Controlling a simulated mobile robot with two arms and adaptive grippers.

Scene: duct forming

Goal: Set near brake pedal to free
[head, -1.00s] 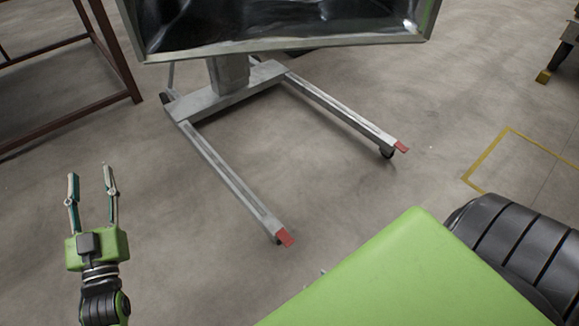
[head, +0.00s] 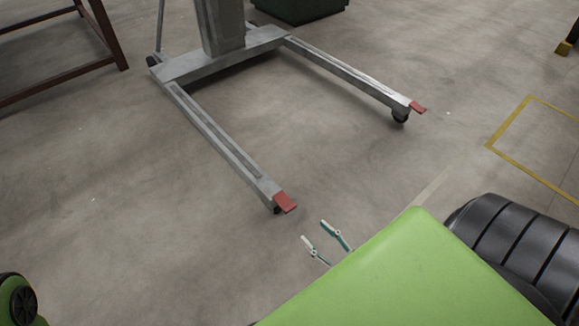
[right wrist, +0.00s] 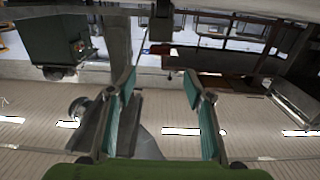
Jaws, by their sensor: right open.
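The near brake pedal (head: 285,202) is a red plate at the end of the stand's near leg (head: 225,145), above a partly hidden caster. It slopes outward, but I cannot tell its exact setting. A second red pedal (head: 417,107) is on the far leg's end, above a black caster. My right gripper (head: 313,231) is open and empty, just below and right of the near pedal in the head view, apart from it in the picture. Its two open fingers also show in the right wrist view (right wrist: 158,82); I cannot make out a pedal there. My left gripper is out of frame.
The stand's grey post (head: 220,25) rises from the crossbar between the legs. A brown metal frame (head: 108,35) stands at upper left and a dark green box (head: 300,8) at the top. Yellow floor lines (head: 510,120) lie at right.

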